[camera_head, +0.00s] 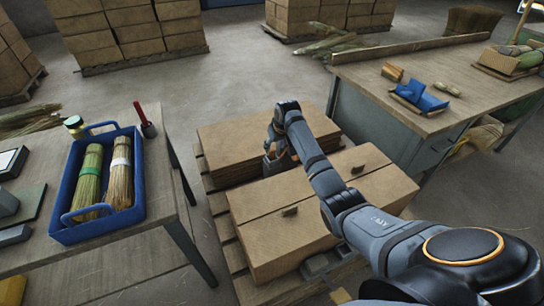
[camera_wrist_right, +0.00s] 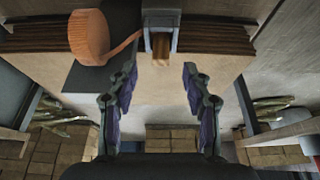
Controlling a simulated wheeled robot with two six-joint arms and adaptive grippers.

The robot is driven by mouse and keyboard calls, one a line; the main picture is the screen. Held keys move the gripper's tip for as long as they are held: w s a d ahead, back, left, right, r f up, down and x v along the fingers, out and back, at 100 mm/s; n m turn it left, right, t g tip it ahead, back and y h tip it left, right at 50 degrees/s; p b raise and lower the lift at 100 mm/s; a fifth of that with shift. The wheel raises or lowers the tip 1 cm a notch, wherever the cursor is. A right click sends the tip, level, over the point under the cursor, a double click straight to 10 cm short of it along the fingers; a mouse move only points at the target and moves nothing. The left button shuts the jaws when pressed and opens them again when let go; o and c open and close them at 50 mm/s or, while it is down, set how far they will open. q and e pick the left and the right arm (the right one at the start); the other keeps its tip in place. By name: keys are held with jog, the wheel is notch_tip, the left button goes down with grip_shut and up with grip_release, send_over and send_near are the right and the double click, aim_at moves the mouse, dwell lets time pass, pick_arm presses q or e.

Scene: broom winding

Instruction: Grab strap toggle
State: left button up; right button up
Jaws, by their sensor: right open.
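In the right wrist view, a small brown wooden piece (camera_wrist_right: 161,46), which looks like the strap toggle, sits inside a grey U-shaped bracket (camera_wrist_right: 161,18). An orange-brown strap roll (camera_wrist_right: 88,37) is left of it, with a strap tail running toward the bracket. My right gripper (camera_wrist_right: 159,72) is open and empty, its fingers on either side of the line to the wooden piece and short of it. In the head view, my right gripper (camera_head: 275,156) is between the cardboard stacks, partly hidden by its own arm. My left gripper is not in view.
A near cardboard stack (camera_head: 270,237) and a far stack (camera_head: 230,138) lie on a wooden pallet, with small brown blocks on the near one. A blue tray (camera_head: 75,232) with brooms is on the left table. A workbench (camera_head: 400,66) stands right.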

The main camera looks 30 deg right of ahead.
aim_at(272, 150)
jog(key=x, duration=0.4)
jog(key=shift+w+a+f+b, duration=0.1)
jog(key=shift+w+f+b, duration=0.1)
jog(key=shift+b, duration=0.15)
jog(key=shift+w+f, duration=0.1)
jog(key=shift+f, duration=0.05)
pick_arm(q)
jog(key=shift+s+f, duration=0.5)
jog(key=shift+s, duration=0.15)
pick_arm(e)
jog(key=c, duration=1)
